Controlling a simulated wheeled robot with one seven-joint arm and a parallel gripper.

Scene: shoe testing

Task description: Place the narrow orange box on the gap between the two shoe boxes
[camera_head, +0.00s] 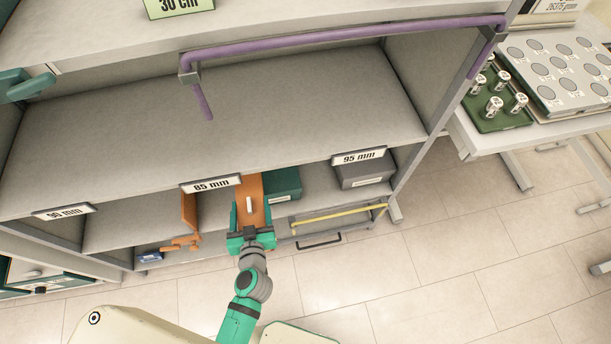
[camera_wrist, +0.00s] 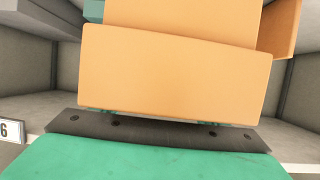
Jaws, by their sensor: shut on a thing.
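My gripper (camera_head: 251,214), with teal fingers, is shut on the narrow orange box (camera_head: 248,187) at the front of the lower shelf bay. The box fills the middle of the wrist view (camera_wrist: 175,72), hiding most of the fingers. In the head view a teal box (camera_head: 284,183) stands just right of the orange box; a bit of teal shows at the top left of the wrist view (camera_wrist: 93,11). A dark grey box (camera_head: 362,172) stands farther right, with a space between it and the teal box. I cannot tell whether the orange box touches the shelf or the teal box.
An upright orange panel (camera_head: 189,211) with an orange fitting (camera_head: 181,243) stands left of my gripper. The shelf edge (camera_head: 130,187) with size labels lies above the bay. A yellow rail (camera_head: 325,219) runs along the front right. A purple rail (camera_head: 330,38) crosses the upper shelf.

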